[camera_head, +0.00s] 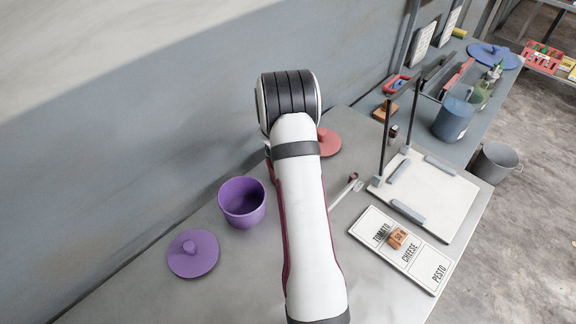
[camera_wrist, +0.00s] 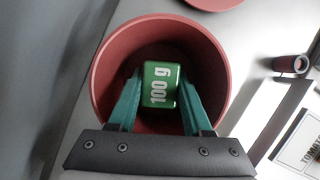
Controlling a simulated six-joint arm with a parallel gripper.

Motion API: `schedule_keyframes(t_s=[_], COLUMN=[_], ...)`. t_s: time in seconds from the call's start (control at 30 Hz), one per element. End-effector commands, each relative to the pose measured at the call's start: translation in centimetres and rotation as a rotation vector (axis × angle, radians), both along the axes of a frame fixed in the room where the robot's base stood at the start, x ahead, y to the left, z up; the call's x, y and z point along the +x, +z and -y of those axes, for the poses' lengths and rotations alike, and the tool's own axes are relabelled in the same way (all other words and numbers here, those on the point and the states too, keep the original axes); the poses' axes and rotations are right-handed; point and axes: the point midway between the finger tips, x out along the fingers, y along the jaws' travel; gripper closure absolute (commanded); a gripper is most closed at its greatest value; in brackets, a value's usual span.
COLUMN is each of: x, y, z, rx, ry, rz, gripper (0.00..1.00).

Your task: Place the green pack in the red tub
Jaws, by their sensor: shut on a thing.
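In the wrist view, my gripper (camera_wrist: 160,92) is shut on the green pack (camera_wrist: 161,84), a small green block marked "100 g". The pack is between the two teal fingers, over or inside the mouth of the red tub (camera_wrist: 108,52). The tub's round rim surrounds the pack and fingertips in the picture. I cannot tell how deep the pack is, or whether it touches the tub's floor. In the head view, my arm hides the gripper, the pack and the red tub.
A red lid (camera_head: 328,142) lies behind my arm. A purple tub (camera_head: 242,203) and a purple lid (camera_head: 193,253) are to the left. To the right are a labelled board (camera_head: 403,250) with an orange block (camera_head: 398,239) and a white framed platform (camera_head: 430,195).

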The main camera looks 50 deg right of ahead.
Motion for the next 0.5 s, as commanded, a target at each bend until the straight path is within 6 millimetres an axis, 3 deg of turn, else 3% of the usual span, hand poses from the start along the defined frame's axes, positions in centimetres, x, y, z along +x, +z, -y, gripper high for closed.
schedule_keyframes(t_s=[0.1, 0.13, 0.27, 0.5], x=[-0.01, -0.01, -0.02, -0.02], y=[-0.28, -0.25, -0.22, -0.21], z=[0.00, 0.00, 0.01, 0.01], rx=[0.000, 0.000, 0.000, 0.000], ry=[0.000, -0.001, 0.000, 0.000], rz=[0.000, 0.000, 0.000, 0.000], gripper=[1.00, 0.45, 0.22, 0.21])
